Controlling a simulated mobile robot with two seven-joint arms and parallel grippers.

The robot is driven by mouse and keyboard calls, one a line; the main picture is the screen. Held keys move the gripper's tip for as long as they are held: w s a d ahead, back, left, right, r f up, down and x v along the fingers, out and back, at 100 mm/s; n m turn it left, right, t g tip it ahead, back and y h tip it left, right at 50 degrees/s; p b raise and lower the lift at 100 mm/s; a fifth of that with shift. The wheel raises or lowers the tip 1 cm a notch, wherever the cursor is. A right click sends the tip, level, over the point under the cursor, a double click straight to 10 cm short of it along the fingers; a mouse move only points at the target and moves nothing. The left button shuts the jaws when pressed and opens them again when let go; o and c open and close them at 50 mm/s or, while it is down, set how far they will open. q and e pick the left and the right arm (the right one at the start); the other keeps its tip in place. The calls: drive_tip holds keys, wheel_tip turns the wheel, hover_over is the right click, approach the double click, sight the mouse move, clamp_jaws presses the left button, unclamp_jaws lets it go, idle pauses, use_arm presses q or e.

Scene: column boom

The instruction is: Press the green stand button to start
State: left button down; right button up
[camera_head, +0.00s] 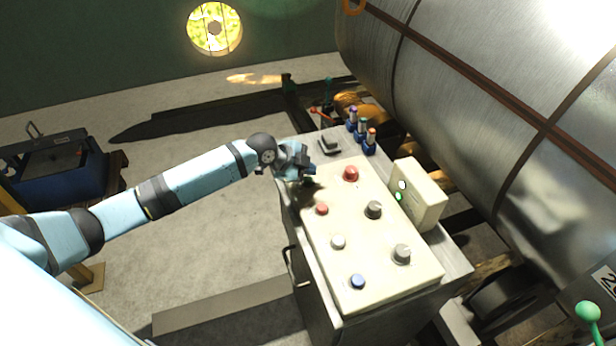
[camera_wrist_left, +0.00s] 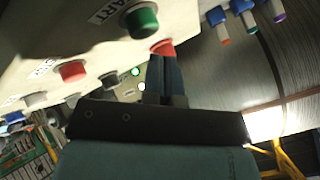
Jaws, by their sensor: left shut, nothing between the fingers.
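The green button (camera_wrist_left: 142,22) stands on the pale control panel (camera_wrist_left: 100,22) in the left wrist view, beside a label reading "START". In the head view the gripper covers the button's area at the panel's far left corner. My left gripper (camera_head: 308,170) is over that corner, close above the panel. Its fingers (camera_wrist_left: 165,65) are shut with nothing between them. In the wrist view the fingertips appear just below and right of the green button, apart from it, and overlap the edge of a red button (camera_wrist_left: 162,46). My right gripper is not in view.
The panel also carries a large red button (camera_head: 351,173), a small red button (camera_head: 321,209), black and grey knobs (camera_head: 374,209), a white button (camera_head: 338,242) and a blue button (camera_head: 357,282). A box with a lit green lamp (camera_head: 420,195) and several small bottles (camera_head: 363,131) stand nearby.

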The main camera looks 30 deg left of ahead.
sight(308, 180)
use_arm(q)
wheel_tip(308, 180, up, 5)
drive_tip(key=p, duration=0.4)
idle(0.8)
